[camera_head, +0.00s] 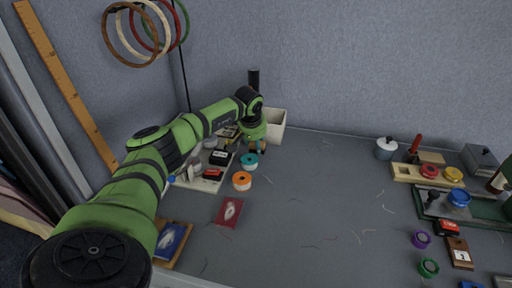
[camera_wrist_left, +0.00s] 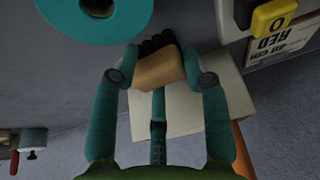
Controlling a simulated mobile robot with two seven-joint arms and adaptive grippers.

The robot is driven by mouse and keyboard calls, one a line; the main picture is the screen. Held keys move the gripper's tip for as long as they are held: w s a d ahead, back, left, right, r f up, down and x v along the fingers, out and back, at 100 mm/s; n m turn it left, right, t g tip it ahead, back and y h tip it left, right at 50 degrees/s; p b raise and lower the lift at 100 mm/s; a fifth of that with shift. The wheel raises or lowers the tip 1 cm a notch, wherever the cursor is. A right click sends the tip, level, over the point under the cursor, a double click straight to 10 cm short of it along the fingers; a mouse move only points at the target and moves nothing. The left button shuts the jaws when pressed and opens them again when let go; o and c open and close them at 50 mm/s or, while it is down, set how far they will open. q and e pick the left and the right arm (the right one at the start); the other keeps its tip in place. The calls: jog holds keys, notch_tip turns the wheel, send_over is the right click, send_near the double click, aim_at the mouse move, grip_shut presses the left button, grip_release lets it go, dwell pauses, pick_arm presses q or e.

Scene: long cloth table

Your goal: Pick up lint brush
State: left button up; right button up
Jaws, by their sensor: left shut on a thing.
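The lint brush (camera_wrist_left: 158,70) shows in the left wrist view as a tan block with a dark, bumpy end. My left gripper (camera_wrist_left: 161,77) is shut on it, with one teal finger on each side. In the head view my left gripper (camera_head: 257,143) is at the back of the table, just in front of a white open box (camera_head: 277,123). The brush is small and mostly hidden by the gripper there. The white box also shows behind the fingers in the left wrist view (camera_wrist_left: 190,112). My right gripper is not in view.
A teal spool (camera_head: 249,159) and an orange spool (camera_head: 242,181) stand close to the gripper. A white tray (camera_head: 207,185) with several small items lies to the left. A red card (camera_head: 229,211) lies in front. The middle of the table is clear apart from thread scraps.

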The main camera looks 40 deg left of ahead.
pick_arm(q)
jog(key=shift+r, duration=0.5)
notch_tip(320, 180, up, 3)
jog(key=shift+w+b, duration=0.1)
jog(key=shift+b, duration=0.35)
jog(key=w+d+r, duration=0.1)
jog(key=d+r, duration=0.2)
jog(key=d, duration=0.2)
jog(key=w+d+r+b, duration=0.1)
jog(key=d+r, duration=0.3)
jog(key=d, duration=0.2)
jog(key=shift+w+d, duration=0.2)
jog(key=shift+d, duration=0.05)
jog(key=o, duration=0.4)
jog(key=c, duration=0.4)
